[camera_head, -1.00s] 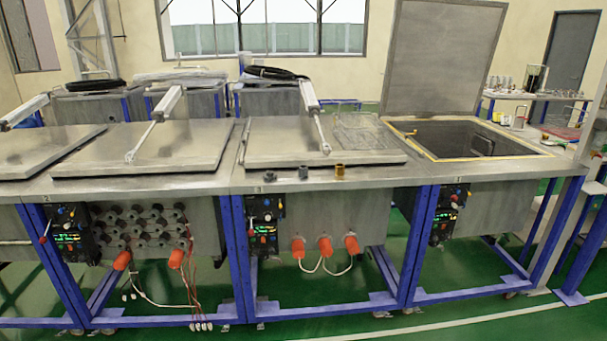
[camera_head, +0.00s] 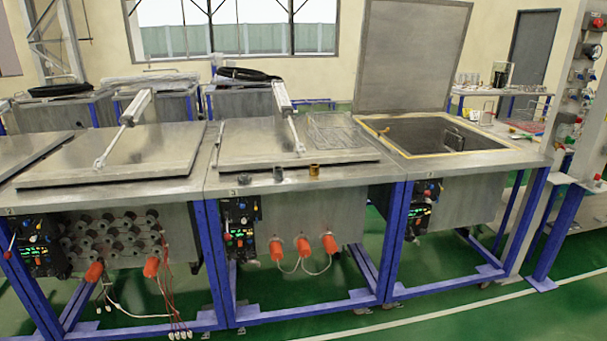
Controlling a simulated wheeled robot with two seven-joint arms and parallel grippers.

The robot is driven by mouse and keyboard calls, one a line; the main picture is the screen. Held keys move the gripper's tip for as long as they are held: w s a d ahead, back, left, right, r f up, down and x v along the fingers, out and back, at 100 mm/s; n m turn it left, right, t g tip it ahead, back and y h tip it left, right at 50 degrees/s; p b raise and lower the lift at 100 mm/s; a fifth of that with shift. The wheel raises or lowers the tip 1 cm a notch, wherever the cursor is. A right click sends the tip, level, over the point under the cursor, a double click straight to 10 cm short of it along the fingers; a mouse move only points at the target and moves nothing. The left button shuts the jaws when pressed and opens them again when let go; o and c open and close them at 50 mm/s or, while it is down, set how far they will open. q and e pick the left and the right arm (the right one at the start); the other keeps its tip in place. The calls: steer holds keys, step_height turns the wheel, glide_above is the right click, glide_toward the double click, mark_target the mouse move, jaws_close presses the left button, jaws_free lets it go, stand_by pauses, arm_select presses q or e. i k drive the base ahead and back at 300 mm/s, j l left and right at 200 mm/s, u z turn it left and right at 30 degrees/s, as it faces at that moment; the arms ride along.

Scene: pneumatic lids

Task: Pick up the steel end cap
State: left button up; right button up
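Three small caps stand in a row on the front ledge of the steel bench (camera_head: 350,174). The left one is a light grey cap (camera_head: 243,179), the middle one is a darker grey cap (camera_head: 278,173), and the right one is a brass-brown cap (camera_head: 314,171). The two grey ones look like metal; at this size I cannot tell for sure which is the steel end cap. Neither of my grippers is in view, and nothing touches the caps.
Closed lids with pneumatic cylinders (camera_head: 287,106) cover the left and middle tanks. The right tank (camera_head: 420,137) has its lid (camera_head: 413,55) raised. Orange plugs (camera_head: 304,247) stick out from the bench front. A post with controls (camera_head: 578,90) stands at right.

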mark_target(278, 172)
steer(key=i+j+z, duration=0.45)
steer(key=j, duration=0.2)
steer(key=j+z, duration=0.2)
steer(key=i+j+z, duration=0.1)
steer(key=j+z, duration=0.15)
steer(key=j, duration=0.25)
